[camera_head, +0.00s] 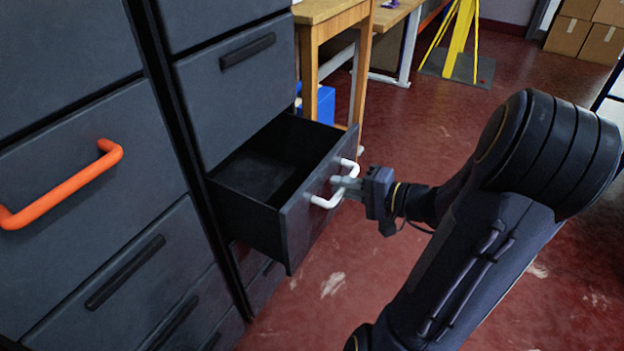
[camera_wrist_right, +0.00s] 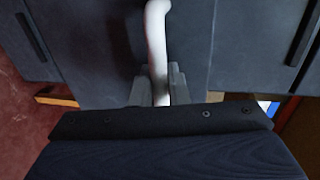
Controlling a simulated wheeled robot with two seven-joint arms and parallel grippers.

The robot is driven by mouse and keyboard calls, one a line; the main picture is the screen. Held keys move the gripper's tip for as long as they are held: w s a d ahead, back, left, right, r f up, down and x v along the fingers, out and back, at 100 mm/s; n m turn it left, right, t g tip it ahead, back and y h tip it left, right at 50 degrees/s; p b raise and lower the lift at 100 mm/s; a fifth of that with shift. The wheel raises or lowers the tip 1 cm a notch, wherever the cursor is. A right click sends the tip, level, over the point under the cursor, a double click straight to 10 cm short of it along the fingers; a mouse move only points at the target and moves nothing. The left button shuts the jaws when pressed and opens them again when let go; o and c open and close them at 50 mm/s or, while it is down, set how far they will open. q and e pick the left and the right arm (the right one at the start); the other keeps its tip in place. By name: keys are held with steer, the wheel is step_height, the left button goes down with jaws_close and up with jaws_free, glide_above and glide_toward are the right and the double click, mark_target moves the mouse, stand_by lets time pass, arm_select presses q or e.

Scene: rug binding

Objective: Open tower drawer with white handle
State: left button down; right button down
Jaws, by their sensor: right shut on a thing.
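The tower drawer (camera_head: 262,212) with the white handle (camera_head: 322,203) stands pulled out from the dark grey drawer tower, and its inside looks empty. My right gripper (camera_head: 345,184) is shut on the white handle in front of the drawer. In the right wrist view the white handle (camera_wrist_right: 157,45) runs down between the two grey fingers of my right gripper (camera_wrist_right: 160,88). The fingers hide part of the handle. My left gripper is not in view.
An orange handle (camera_head: 62,187) is on the neighbouring drawer tower at the left. A wooden table (camera_head: 322,14) with a blue bin (camera_head: 322,104) under it stands behind the open drawer. A yellow stand (camera_head: 462,38) and cardboard boxes (camera_head: 585,32) are farther back. The red floor (camera_head: 430,130) between is clear.

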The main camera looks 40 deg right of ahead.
steer(key=v, duration=0.3)
steer(key=f+b+v, duration=0.1)
steer(key=v, duration=0.1)
steer(key=shift+s+d, duration=0.15)
steer(key=shift+s, duration=0.35)
steer(key=c, duration=1.5)
jaws_free()
steer(key=p+v, duration=0.1)
steer(key=v, duration=0.6)
steer(key=shift+s+d, duration=0.2)
steer(key=shift+s, duration=0.1)
